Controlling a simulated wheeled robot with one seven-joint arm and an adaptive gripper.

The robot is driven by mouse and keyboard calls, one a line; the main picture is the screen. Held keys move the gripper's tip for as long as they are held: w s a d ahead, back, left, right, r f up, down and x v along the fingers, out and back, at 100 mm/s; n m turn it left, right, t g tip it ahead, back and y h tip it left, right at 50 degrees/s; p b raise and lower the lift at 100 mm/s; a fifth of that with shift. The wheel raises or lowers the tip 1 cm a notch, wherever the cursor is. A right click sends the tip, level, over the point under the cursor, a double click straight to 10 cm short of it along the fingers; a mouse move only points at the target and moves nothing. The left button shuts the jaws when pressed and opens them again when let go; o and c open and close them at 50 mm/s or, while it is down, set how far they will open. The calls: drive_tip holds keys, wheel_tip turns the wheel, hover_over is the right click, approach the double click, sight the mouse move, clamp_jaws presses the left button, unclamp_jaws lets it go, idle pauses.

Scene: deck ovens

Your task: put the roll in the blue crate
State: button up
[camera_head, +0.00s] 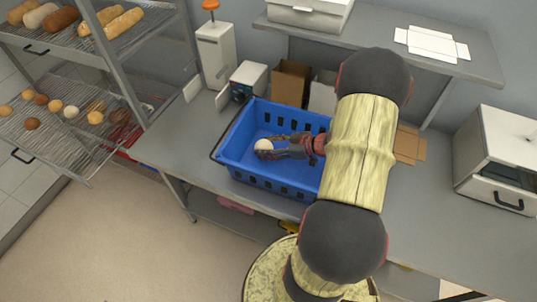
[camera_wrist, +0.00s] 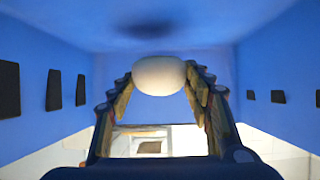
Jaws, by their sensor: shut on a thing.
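The blue crate (camera_head: 262,181) stands on the grey counter, with slotted side walls. The roll (camera_head: 263,146) is pale and round, and shows inside the crate's outline in the head view. My gripper (camera_head: 267,147) reaches in from the right and is shut on the roll. In the wrist view the roll (camera_wrist: 159,75) sits between the two fingertips, with the crate's blue walls (camera_wrist: 270,60) around it. A dark shadow shows on the blue surface near the roll. I cannot tell whether the roll touches the crate's floor. My arm hides the crate's right end.
A wire rack (camera_head: 75,115) with several breads and rolls stands at the left. Cardboard boxes (camera_head: 291,82) and a white dispenser (camera_head: 215,55) stand behind the crate. A white oven-like box (camera_head: 497,160) is at the right. A shelf (camera_head: 440,60) runs above the counter.

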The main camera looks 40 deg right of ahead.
wheel_tip(320, 180, down, 4)
drive_tip(key=shift+r+b, duration=0.2)
drive_tip(key=shift+b, duration=0.35)
drive_tip(key=shift+r, duration=0.1)
drive_tip(key=o, duration=1)
drive_tip(key=shift+c, duration=0.2)
drive_tip(key=shift+o, duration=0.4)
